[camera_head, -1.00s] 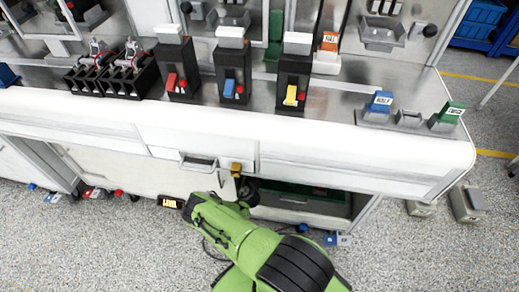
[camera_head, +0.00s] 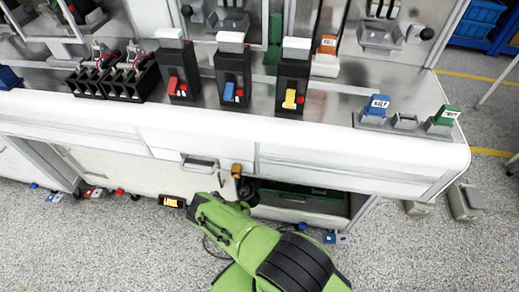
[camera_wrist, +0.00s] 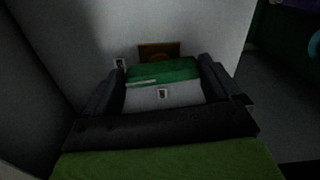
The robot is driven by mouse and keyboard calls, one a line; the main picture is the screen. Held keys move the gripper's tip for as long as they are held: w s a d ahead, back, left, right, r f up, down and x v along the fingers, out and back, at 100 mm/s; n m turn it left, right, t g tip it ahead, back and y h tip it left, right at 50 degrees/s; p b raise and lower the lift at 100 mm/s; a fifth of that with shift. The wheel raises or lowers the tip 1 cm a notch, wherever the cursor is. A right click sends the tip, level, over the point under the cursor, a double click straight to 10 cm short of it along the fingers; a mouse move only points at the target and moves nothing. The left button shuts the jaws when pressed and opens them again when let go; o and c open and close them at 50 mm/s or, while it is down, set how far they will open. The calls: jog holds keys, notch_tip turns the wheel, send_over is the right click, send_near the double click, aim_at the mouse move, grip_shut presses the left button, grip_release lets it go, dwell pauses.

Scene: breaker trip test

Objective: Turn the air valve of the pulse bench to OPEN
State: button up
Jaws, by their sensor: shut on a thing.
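A small yellow-brown block (camera_head: 236,170) shows on the white bench front, beside a drawer handle. A brown piece (camera_wrist: 158,50) shows on the pale panel in the wrist view; I cannot tell whether either is the air valve or its handle. My gripper (camera_wrist: 163,80) has its dark fingers apart, with a green-and-pale piece (camera_wrist: 164,95) between them. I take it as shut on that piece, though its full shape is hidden. In the head view my green arm reaches to the bench front and its fingertips are not clear. No OPEN mark is readable.
Black breakers with red (camera_head: 175,86), blue (camera_head: 230,90) and yellow (camera_head: 290,99) levers stand on the bench. Floor at right is mostly free.

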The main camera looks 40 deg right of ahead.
jog(key=shift+m, duration=0.6)
jog(key=shift+f, duration=0.1)
jog(key=o, duration=0.8)
jog(key=shift+c, duration=0.2)
jog(key=shift+a, duration=0.1)
